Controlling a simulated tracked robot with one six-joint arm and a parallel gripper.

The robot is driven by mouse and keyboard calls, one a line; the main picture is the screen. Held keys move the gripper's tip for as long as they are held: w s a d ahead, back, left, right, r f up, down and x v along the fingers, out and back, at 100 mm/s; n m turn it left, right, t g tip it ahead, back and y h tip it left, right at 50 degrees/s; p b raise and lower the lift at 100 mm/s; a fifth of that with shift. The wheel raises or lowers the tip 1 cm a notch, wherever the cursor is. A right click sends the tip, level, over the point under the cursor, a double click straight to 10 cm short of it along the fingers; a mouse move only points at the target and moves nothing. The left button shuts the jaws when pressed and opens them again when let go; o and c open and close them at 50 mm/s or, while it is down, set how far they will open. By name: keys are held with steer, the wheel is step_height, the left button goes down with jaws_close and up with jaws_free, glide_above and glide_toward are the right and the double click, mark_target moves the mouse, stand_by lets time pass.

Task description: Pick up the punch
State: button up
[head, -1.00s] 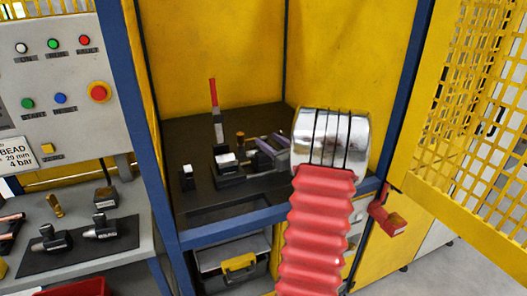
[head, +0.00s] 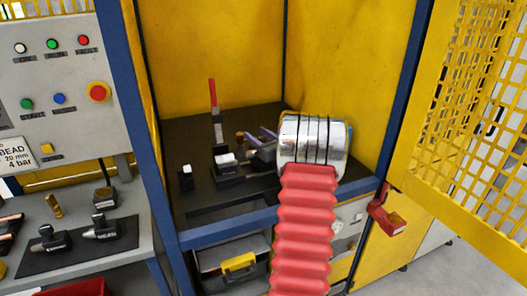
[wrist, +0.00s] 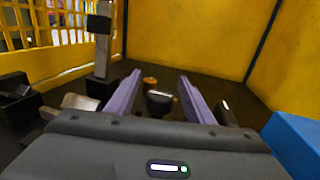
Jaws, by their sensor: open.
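My gripper (wrist: 160,77) is open, with its two purple fingers apart and pointing forward over the dark bench top. In the head view the gripper (head: 265,133) is partly hidden behind my arm. A dark round piece with a bright metal spot (wrist: 160,101) stands between the fingers in the wrist view, probably the punch or its holder; I cannot tell which. A small brass-coloured cylinder (wrist: 150,83) is just beyond it. This cylinder also shows in the head view (head: 240,137). Nothing is gripped.
A dark clamp block (head: 228,168) and an upright lever with a red handle (head: 213,100) stand left of the gripper. Yellow walls (head: 205,50) close the cell behind. A blue frame edge (head: 220,232) runs along the front. The bench at left holds tooling on a dark mat (head: 75,252).

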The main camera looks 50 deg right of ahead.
steer(key=shift+w+d, duration=0.2)
steer(key=shift+w, duration=0.35)
jaws_close()
stand_by(0.5)
steer(key=shift+r, duration=0.15)
stand_by(0.7)
